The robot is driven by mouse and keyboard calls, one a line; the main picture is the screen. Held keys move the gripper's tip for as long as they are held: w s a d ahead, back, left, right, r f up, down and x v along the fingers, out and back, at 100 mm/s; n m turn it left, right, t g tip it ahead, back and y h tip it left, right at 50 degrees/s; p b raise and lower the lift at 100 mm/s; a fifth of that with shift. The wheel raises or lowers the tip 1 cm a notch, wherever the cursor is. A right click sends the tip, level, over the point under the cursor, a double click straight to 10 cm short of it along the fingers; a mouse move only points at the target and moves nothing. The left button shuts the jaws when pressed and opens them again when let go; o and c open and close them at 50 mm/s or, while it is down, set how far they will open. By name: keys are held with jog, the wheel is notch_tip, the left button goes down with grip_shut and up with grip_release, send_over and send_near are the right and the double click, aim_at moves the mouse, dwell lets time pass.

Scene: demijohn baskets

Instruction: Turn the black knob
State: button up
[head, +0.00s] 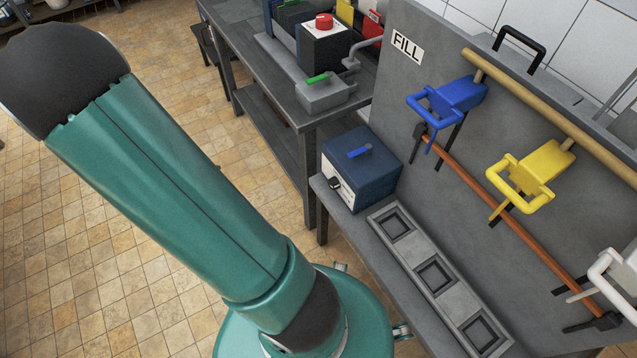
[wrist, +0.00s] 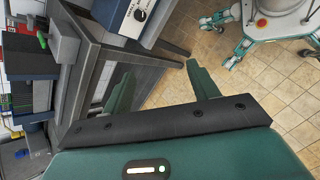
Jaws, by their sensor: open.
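The black knob (head: 335,183) sits on the pale front panel of a dark blue box (head: 362,165) with a blue handle on top. The box stands at the left end of a grey bench. The knob also shows near the top edge of the wrist view (wrist: 140,15), where the box is partly cut off. My gripper (wrist: 158,70) is open, with its two green fingers spread apart and nothing between them. It is apart from the knob, which lies beyond the fingertips. The head view does not show my gripper.
A grey panel with a FILL sign (head: 407,47) rises behind the bench and carries blue, yellow and white clamp-like fittings. A tray with square recesses (head: 432,270) lies beside the box. A second table (head: 250,65) stands behind. Tiled floor in front is clear.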

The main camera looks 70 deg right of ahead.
jog(key=s+d+f+n+g+h, duration=0.1)
jog(key=s+d+f+g, duration=0.2)
jog(key=f, duration=0.4)
jog(key=s+d+f+n+g+h, duration=0.1)
jog(key=s+d+f+h, duration=0.15)
jog(key=d+f, duration=0.35)
jog(key=n+g+h, duration=0.2)
jog(key=n+h, duration=0.2)
send_near(330, 185)
jog(key=shift+y, duration=0.25)
jog(key=x, duration=0.9)
jog(key=shift+r, duration=0.15)
jog(key=c, duration=1)
